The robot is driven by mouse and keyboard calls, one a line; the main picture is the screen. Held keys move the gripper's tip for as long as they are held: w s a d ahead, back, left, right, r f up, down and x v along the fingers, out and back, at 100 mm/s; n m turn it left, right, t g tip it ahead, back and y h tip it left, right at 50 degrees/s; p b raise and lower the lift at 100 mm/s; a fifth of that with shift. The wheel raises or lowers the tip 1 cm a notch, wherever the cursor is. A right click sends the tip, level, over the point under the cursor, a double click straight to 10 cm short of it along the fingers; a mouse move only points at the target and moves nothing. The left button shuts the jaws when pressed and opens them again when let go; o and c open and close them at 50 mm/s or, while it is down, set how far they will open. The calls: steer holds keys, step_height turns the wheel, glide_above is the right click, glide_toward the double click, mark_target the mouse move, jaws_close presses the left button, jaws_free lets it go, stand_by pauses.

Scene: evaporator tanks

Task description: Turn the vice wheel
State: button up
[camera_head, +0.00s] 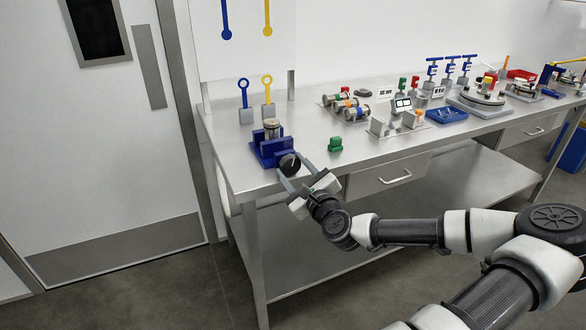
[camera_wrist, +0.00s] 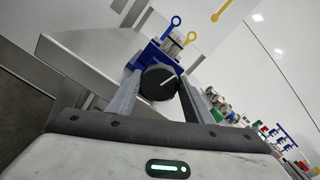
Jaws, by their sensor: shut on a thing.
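The blue vice (camera_head: 268,148) stands at the near left corner of the steel table, with a metal cylinder (camera_head: 271,127) between its jaws. Its dark round wheel (camera_head: 289,164) is on the side facing my arm. My gripper (camera_head: 294,174) is at the wheel, with one finger on each side of it. In the wrist view, the black wheel (camera_wrist: 159,81) with a light line across its face sits between the fingertips of my gripper (camera_wrist: 158,84), which is shut on it. The blue vice (camera_wrist: 152,55) shows behind the wheel.
A green block (camera_head: 335,144) sits on the table right of the vice. Blue and yellow ring-topped tools (camera_head: 268,95) stand behind it. Spools, fixtures and a blue tray (camera_head: 446,115) fill the table further right. A drawer handle (camera_head: 395,178) protrudes below the table edge.

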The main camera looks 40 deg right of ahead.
steer(key=o, duration=1)
steer(key=shift+o, duration=0.2)
